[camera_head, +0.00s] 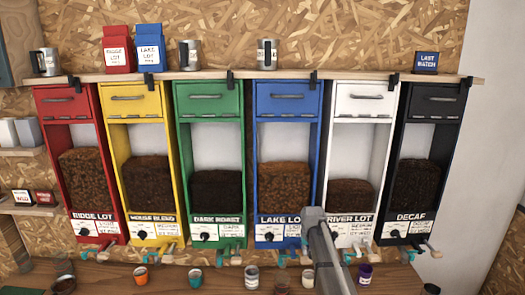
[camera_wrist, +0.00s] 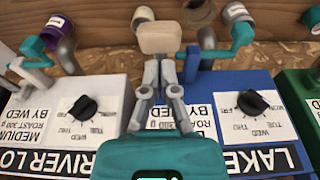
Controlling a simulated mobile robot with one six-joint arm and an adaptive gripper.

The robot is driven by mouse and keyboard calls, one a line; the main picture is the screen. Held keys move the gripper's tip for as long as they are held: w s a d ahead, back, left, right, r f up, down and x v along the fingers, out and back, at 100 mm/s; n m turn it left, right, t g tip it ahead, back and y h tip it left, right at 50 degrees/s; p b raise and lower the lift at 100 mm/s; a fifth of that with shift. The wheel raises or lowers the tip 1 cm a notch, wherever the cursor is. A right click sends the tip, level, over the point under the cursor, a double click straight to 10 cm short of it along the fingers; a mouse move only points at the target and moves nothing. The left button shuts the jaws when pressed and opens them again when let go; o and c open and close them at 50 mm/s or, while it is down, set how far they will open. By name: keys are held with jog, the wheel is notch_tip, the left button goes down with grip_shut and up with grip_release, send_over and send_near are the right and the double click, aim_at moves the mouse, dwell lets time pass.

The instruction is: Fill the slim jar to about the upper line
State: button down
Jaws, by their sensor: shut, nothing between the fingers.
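Six bean dispensers hang in a row, and the blue Lake Lot dispenser (camera_head: 284,180) is well filled with brown beans. Below it, a small dark upright vessel (camera_head: 281,279) stands on the counter; I cannot tell whether it is the slim jar, and no fill line is readable. My gripper (camera_wrist: 164,62) is shut and empty. Its fingertips are at a beige block (camera_wrist: 166,37) beside the teal valve part (camera_wrist: 242,34) of the Lake Lot spout; contact is unclear. In the head view my arm hides the area between Lake Lot and the white River Lot dispenser (camera_head: 350,195).
A shelf (camera_head: 215,74) above the dispensers carries bags, metal mugs and a Last Batch sign (camera_head: 426,62).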

aim_at(307, 260)
jog(key=shift+f+b, duration=3.2)
dwell(4.8)
